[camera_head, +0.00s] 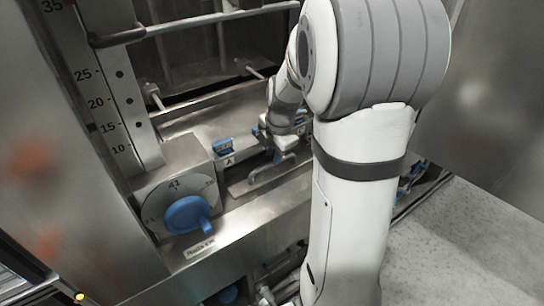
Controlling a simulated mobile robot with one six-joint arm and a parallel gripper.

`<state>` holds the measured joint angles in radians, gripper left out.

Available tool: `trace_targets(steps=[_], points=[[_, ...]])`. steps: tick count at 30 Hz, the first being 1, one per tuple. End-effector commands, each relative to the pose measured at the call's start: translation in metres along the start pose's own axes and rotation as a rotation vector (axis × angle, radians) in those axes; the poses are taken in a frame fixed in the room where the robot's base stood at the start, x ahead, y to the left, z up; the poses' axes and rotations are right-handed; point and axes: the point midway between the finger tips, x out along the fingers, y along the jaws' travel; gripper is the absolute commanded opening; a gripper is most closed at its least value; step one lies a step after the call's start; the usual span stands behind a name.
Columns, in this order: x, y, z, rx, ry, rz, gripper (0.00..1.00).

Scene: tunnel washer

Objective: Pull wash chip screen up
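My gripper (277,156) is small in the view, at the end of my white arm in the middle. It points down over a grey bar handle (262,178) on a flat metal panel, which may be the wash chip screen. The fingertips are at or very close to the handle; I cannot tell whether they touch it or are closed around it. My arm hides what lies to the right of the gripper. The panel seems to lie low in its recess.
A blue knob (187,214) on a round dial juts out at the left front. A blue clip (223,146) stands beside a label marked A. A numbered scale (108,105) and a horizontal rail (190,22) are behind. Speckled floor lies at lower right.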

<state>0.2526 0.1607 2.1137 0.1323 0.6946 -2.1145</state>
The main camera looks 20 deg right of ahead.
Motion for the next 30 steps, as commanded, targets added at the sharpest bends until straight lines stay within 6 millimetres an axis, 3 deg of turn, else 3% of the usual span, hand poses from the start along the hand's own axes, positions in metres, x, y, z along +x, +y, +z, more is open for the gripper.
trace_targets(steps=[6,15,24,30], points=[[0.024,0.0,0.0,0.002,0.001,-0.001,0.23],[0.027,0.0,0.0,0.002,0.0,0.001,0.23],[0.027,-0.001,0.001,0.003,-0.001,0.0,0.0],[0.027,-0.001,0.001,0.004,-0.001,0.0,0.0]])
